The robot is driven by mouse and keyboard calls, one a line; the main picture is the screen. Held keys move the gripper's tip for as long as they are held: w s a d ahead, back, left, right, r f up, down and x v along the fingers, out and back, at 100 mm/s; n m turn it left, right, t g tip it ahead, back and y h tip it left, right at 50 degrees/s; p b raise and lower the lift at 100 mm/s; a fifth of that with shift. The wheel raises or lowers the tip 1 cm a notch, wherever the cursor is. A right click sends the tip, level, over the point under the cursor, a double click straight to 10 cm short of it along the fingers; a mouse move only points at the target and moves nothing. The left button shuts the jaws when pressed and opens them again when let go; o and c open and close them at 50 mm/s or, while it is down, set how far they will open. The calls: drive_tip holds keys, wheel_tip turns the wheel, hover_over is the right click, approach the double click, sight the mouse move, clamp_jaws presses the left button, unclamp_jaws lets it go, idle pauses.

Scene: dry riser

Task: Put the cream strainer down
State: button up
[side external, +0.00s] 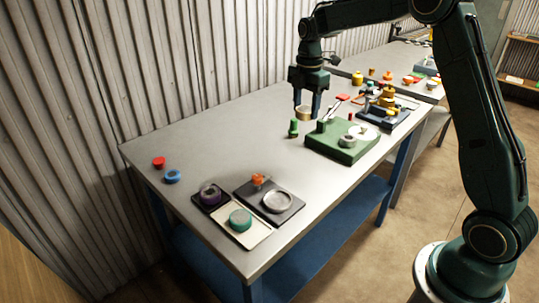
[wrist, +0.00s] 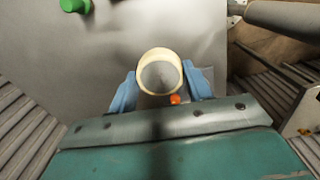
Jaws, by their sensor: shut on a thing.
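My gripper (side external: 306,106) hangs over the far middle part of the grey table, pointing down. Its blue fingers are shut on the cream strainer (side external: 302,112), a short ring-like piece. In the wrist view the strainer (wrist: 142,76) sits between the two fingertips (wrist: 159,84), its round opening facing the camera and grey showing inside it. The strainer appears to be held above the tabletop, though the exact gap is hard to tell. The fingers and perspective hide part of its sides.
A green cylinder (side external: 294,128) stands close by, left of a green block (side external: 331,151) carrying several parts. Trays (side external: 249,239) with round pieces lie at the near end. Red (side external: 158,162) and blue (side external: 173,176) pieces lie at left. The table's middle (side external: 225,145) is clear.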

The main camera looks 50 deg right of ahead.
sight(306, 109)
wheel_tip(306, 109, down, 17)
idle(0.9)
drive_tip(key=shift+f, duration=0.2)
drive_tip(key=o, duration=1)
wheel_tip(306, 109, up, 13)
drive_tip(key=shift+w+f, duration=0.1)
drive_tip(key=shift+f, duration=0.05)
drive_tip(key=shift+r, duration=0.6)
